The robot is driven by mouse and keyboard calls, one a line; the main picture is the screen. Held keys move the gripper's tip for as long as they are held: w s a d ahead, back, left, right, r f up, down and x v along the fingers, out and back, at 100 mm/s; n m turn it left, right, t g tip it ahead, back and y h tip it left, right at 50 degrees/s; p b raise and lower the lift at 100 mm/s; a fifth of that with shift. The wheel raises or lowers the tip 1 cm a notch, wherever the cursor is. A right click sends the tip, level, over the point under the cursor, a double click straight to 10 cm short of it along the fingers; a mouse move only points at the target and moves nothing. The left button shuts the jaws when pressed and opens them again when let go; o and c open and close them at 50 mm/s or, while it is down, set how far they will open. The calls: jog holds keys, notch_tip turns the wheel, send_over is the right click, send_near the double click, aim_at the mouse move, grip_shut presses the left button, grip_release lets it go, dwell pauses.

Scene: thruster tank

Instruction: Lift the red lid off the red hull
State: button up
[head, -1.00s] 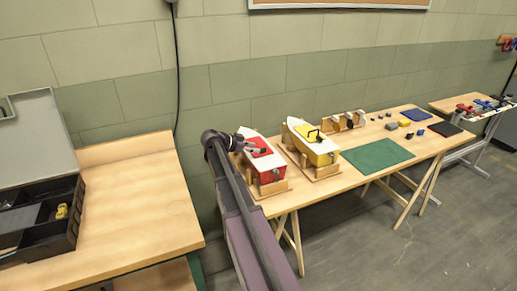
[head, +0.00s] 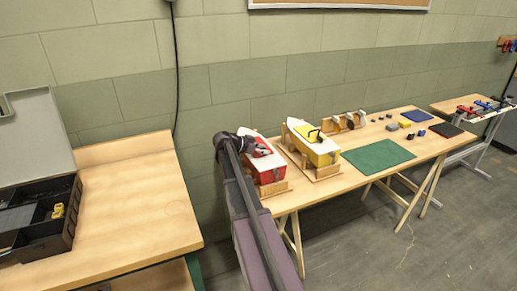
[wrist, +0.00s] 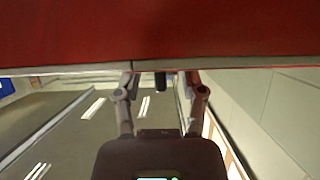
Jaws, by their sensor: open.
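The red hull (head: 272,176) is a boat with white deck edges, sitting on a wooden cradle at the left end of the long table. Its red lid (head: 262,154) lies on the deck, partly hidden by my arm and gripper. My gripper (head: 259,147) is over the lid in the head view, with its jaws open. In the wrist view a red surface (wrist: 160,30) fills the top, and my gripper (wrist: 162,78) has its two fingers apart, their tips reaching its edge. I cannot tell whether they touch the lid or where its handle is.
A yellow hull (head: 318,152) stands on a cradle close to the right. A green mat (head: 378,155) and several small parts lie farther right. A separate wooden bench (head: 130,200) with an open black case (head: 65,235) is at the left.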

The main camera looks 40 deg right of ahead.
grip_shut()
dwell(0.3)
jog(key=shift+r, duration=0.15)
notch_tip(320, 180, up, 10)
jog(key=p, duration=1)
dwell(0.7)
